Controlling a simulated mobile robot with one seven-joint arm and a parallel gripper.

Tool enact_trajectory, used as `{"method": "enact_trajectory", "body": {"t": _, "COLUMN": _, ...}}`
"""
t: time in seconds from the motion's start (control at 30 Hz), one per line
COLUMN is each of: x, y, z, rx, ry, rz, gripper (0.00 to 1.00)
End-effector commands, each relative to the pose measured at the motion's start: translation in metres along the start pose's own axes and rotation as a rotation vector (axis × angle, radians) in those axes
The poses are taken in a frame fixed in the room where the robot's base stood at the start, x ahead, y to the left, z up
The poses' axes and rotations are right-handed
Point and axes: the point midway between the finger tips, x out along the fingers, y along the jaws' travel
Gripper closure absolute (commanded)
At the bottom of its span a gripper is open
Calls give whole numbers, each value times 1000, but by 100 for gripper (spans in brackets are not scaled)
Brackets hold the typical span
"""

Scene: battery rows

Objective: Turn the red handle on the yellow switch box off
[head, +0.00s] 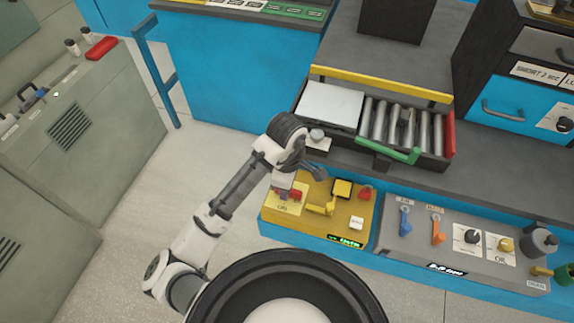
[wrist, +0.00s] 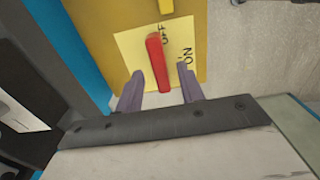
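The yellow switch box (head: 340,232) sits on the blue-edged bench in the middle of the head view; it also fills the top of the wrist view (wrist: 100,30). Its red handle (wrist: 157,62) stands on a pale yellow label marked OFF near the handle's upper end and ON to its right. The handle lies nearly upright in the wrist view. My gripper (wrist: 162,78) is open, with one purple-grey finger on each side of the handle's lower end. A gap shows on both sides. In the head view my gripper (head: 284,184) is over the box's left part and partly hides the handle.
The box also carries a yellow lever (head: 322,208), a yellow button (head: 343,188) and a red knob (head: 366,193). A grey panel (head: 455,262) with blue and orange levers is to the right. A roller tray (head: 405,120) stands behind. Open floor lies left.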

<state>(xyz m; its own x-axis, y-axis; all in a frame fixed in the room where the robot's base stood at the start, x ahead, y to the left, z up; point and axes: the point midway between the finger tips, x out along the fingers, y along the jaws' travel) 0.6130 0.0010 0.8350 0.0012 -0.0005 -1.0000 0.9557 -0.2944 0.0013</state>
Motion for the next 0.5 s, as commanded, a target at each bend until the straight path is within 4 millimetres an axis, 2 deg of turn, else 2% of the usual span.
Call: {"method": "enact_trajectory", "body": {"t": 0.5, "x": -93, "y": 0, "z": -1, "rx": 2, "ry": 6, "rz": 2, "gripper": 62}}
